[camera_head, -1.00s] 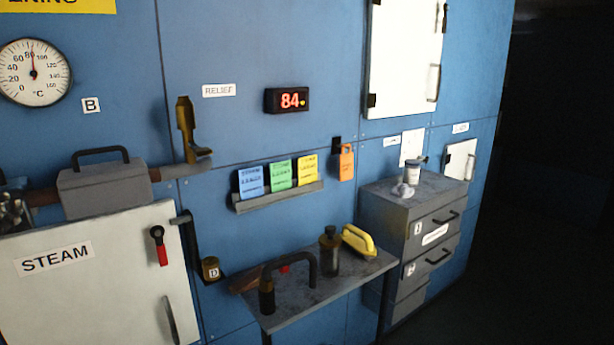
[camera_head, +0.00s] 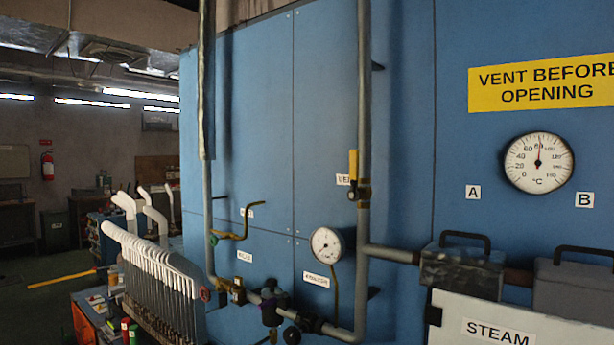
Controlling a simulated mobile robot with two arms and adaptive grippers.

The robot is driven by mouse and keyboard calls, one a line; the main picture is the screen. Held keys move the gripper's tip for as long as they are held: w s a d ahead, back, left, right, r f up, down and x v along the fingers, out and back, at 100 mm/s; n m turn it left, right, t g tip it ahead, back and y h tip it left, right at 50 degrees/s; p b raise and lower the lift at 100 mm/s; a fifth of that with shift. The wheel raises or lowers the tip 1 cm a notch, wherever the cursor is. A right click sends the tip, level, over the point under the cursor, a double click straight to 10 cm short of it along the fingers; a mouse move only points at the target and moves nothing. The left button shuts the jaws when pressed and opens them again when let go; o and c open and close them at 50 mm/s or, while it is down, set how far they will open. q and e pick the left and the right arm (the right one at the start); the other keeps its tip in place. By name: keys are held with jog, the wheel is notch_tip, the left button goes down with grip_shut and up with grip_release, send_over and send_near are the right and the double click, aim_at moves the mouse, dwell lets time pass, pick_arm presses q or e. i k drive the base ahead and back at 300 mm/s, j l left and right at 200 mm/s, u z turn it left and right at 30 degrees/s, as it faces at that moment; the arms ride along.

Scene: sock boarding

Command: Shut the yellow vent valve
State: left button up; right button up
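The yellow vent valve (camera_head: 353,166) sits on the vertical grey pipe (camera_head: 363,110) right of centre in the head view. Its yellow lever stands upright, in line with the pipe, above a dark brass body (camera_head: 359,191). A small white label (camera_head: 343,180), partly hidden by the valve, is just left of it. Neither of my grippers is in the head view.
A pressure gauge (camera_head: 326,244) and lower pipework with a brass valve (camera_head: 238,291) are below. A rack of white sock boards (camera_head: 165,275) stands at the left. A thermometer dial (camera_head: 539,163), yellow warning sign (camera_head: 545,82) and steam cabinet (camera_head: 500,325) are at right.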

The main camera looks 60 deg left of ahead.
aim_at(354, 194)
jog(key=u, duration=1.6)
